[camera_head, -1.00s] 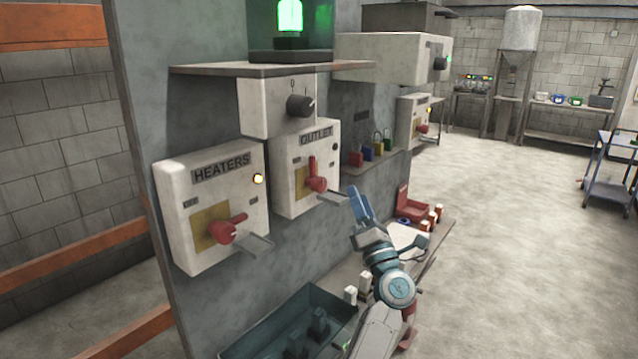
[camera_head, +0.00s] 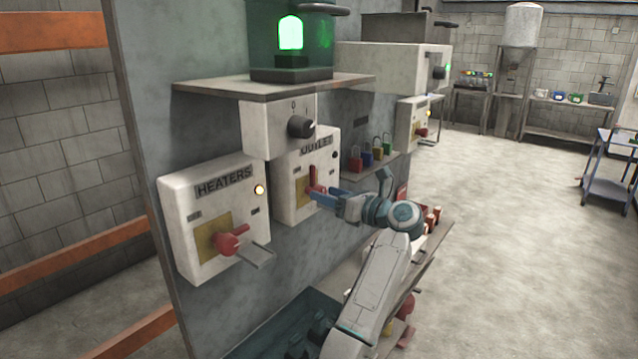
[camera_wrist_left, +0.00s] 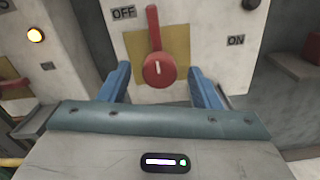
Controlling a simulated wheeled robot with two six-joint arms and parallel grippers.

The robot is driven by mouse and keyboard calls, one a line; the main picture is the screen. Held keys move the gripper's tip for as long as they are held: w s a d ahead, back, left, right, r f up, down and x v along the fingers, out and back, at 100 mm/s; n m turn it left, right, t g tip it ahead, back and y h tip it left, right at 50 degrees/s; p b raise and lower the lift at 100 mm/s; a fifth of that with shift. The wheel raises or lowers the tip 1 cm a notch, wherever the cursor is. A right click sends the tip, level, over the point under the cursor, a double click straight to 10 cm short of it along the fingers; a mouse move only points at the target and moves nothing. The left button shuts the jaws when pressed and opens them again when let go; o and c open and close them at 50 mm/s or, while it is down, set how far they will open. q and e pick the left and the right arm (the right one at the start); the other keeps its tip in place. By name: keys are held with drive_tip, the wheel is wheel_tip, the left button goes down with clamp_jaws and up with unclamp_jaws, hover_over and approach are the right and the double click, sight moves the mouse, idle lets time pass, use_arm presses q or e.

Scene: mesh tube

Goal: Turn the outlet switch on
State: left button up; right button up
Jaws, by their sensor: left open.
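The outlet box (camera_head: 296,205) is white, labelled OUTLET, and is mounted on the grey panel. Its red switch handle (camera_head: 312,180) points up; in the left wrist view the handle (camera_wrist_left: 153,30) leans slightly toward the OFF label (camera_wrist_left: 124,13), with the ON label (camera_wrist_left: 236,40) at the right. My left gripper (camera_head: 318,193) is at the switch, its blue fingers open. In the left wrist view the open gripper (camera_wrist_left: 160,80) has one finger on each side of the red hub, with visible gaps; the fingers partly hide the box's lower area. My right gripper is not in view.
The heaters box (camera_head: 215,190) with its own red switch (camera_head: 230,240) is at the left. A knob box (camera_head: 275,128) sits above the outlet box. A shelf of padlocks (camera_head: 372,158) is just right. A dark tray (camera_head: 285,325) lies below.

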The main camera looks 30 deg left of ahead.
use_arm(q)
drive_tip(key=shift+w+a+p, duration=0.15)
drive_tip(key=shift+a+p, duration=0.4)
drive_tip(key=shift+a, duration=1.1)
drive_tip(key=c, duration=1)
